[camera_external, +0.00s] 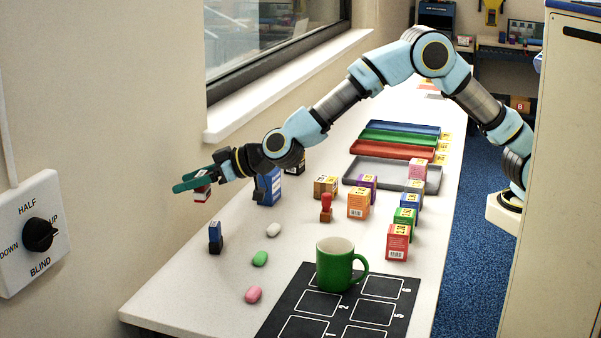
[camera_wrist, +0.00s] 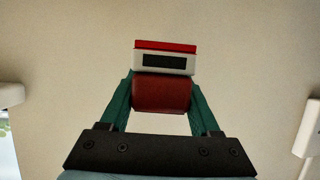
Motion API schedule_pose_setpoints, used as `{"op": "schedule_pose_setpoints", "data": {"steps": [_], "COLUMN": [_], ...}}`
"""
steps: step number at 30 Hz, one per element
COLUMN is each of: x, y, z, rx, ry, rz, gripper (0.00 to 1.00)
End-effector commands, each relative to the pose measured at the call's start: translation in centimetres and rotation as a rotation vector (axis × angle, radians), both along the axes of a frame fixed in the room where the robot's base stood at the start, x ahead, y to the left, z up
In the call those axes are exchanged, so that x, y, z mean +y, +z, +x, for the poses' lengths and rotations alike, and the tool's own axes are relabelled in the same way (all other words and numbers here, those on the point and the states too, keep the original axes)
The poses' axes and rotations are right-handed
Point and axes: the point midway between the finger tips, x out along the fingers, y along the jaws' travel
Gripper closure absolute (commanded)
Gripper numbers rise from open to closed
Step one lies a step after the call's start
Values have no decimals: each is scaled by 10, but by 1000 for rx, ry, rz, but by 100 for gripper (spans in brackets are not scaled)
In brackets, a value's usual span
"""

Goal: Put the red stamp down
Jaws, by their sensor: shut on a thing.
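My gripper (camera_external: 193,184) is shut on the red stamp (camera_external: 202,192), a small red and white block. In the wrist view the stamp (camera_wrist: 162,95) sits between the teal fingertips (camera_wrist: 162,93). Its dark red body is in the grip, and a white band with a black panel and a bright red edge shows beyond. The gripper is raised in front of the wall at the left, above the table's far-left side, with the stamp clear of the table (camera_external: 190,290).
A green mug (camera_external: 335,268) is on the numbered black mat (camera_external: 283,308). Several small boxes (camera_external: 358,203) and trays (camera_external: 392,150) are further back. A blind switch (camera_external: 30,205) is on the wall.

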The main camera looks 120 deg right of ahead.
Motion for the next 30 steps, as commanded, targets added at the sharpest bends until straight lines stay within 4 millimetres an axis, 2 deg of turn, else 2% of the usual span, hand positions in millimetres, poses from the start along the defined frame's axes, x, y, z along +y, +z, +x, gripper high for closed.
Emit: {"op": "schedule_pose_setpoints", "data": {"steps": [6,14,26,30], "x": [-7,-3,20,35], "y": [13,18,12,4], "z": [-14,-28,-56,-75], "rx": [2,1,2,5], "ry": [118,259,509,633], "rz": [2,2,1,1], "gripper": [93,93,93,93]}}
